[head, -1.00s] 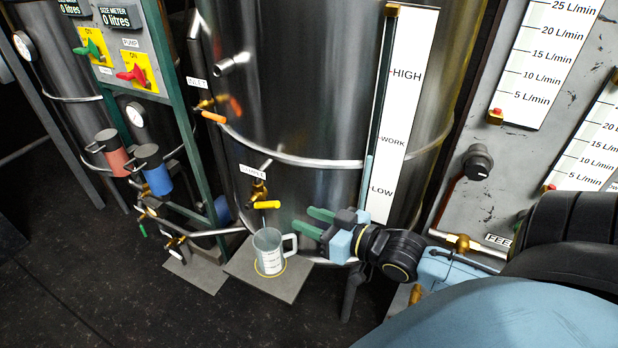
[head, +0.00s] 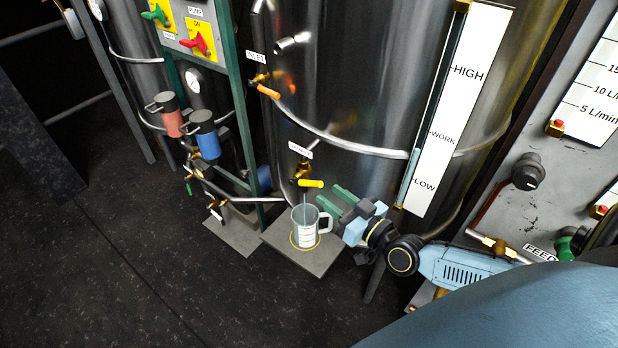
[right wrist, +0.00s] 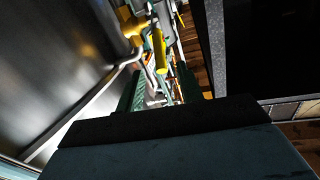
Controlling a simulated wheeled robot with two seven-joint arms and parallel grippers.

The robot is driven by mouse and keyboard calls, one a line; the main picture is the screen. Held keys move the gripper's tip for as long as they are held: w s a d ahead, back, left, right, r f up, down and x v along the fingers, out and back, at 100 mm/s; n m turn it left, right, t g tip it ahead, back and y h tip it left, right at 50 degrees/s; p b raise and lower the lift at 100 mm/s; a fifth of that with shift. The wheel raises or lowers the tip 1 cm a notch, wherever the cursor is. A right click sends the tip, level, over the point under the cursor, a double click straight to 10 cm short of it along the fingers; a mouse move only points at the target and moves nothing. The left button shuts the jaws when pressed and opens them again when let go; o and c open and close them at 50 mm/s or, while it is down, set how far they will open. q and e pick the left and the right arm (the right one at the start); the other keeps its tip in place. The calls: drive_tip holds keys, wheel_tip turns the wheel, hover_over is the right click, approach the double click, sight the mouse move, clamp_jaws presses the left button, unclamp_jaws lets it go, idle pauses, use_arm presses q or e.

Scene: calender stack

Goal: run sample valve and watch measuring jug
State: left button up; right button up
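The sample valve (head: 301,171) is a small brass tap low on the steel tank, with a yellow handle (head: 311,184). The handle also shows in the right wrist view (right wrist: 160,50), ahead of and between the fingers. The clear measuring jug (head: 305,228) stands upright below the valve inside a yellow ring. A thin pale line, like a stream, runs from under the valve into the jug; its liquid level is too small to read. My right gripper (head: 330,196) is open and empty, its green fingertips just right of the handle, above the jug's handle. My left gripper is out of view.
The jug's grey plate (head: 310,258) sits low by the tank. An orange-handled inlet valve (head: 268,91) is above. A green frame with red and blue canisters (head: 207,140) stands left. A level gauge (head: 458,110) is right. The floor in front is clear.

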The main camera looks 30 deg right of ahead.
sight(305, 183)
drive_tip(key=x, duration=0.8)
drive_tip(key=shift+w, duration=0.2)
clamp_jaws()
